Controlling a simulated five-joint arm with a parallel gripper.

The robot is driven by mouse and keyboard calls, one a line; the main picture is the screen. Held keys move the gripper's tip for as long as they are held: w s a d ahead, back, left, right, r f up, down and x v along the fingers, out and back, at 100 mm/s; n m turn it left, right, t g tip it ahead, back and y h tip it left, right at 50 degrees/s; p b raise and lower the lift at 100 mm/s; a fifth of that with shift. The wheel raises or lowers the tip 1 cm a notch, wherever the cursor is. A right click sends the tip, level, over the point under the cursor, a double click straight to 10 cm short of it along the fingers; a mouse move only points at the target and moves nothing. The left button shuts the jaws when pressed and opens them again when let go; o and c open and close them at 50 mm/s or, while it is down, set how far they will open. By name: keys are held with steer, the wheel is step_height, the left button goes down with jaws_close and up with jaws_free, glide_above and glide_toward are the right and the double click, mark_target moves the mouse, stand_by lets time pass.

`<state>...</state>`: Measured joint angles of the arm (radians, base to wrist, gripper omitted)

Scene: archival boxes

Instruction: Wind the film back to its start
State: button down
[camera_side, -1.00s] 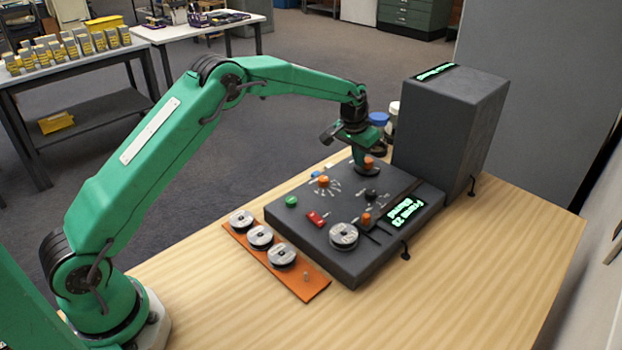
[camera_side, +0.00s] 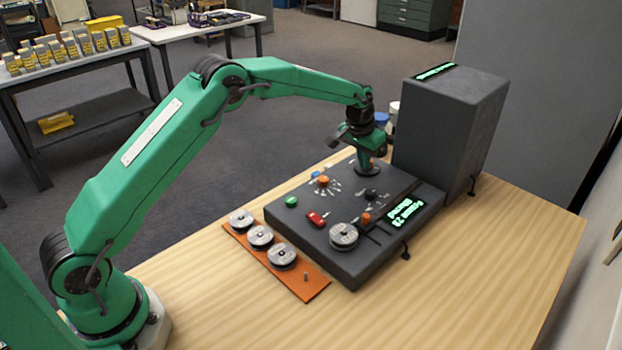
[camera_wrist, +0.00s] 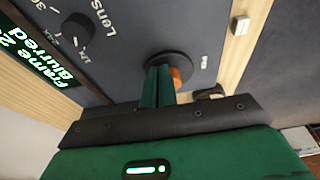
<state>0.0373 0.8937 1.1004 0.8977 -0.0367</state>
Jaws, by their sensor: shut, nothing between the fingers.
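The dark film viewer deck (camera_side: 335,200) lies on the wooden table. Its lit display (camera_side: 406,213) shows a frame number in the twenties and "Blurred". A film reel (camera_side: 343,236) sits at the deck's near end. My gripper (camera_side: 366,165) is low over the far end of the deck, shut and empty. In the wrist view my fingers (camera_wrist: 158,82) stand over a dark round disc (camera_wrist: 168,60), right beside an orange handle (camera_wrist: 178,77) partly hidden by them. I cannot tell whether they touch it. The Lens dial (camera_wrist: 78,28) also shows there.
An orange rack (camera_side: 308,287) with several reels lies in front of the deck. A tall dark hood (camera_side: 445,130) rises behind it, close to my gripper. The deck carries an orange knob (camera_side: 323,181), a green button (camera_side: 291,201) and a red switch (camera_side: 317,218).

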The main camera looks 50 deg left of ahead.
mark_target(356, 171)
steer(key=shift+d, duration=0.15)
stand_by(0.5)
steer(key=shift+s, duration=0.3)
steer(key=w+v, duration=0.1)
steer(key=v, duration=0.5)
steer(key=shift+w, duration=0.2)
stand_by(0.4)
steer(key=shift+r, duration=0.15)
steer(key=shift+w+a+r, duration=0.1)
steer(key=shift+a+r, duration=0.1)
steer(key=shift+a, duration=0.4)
steer(key=shift+w+a+r, duration=0.15)
steer(key=shift+a+r, duration=0.05)
steer(key=shift+a, duration=0.4)
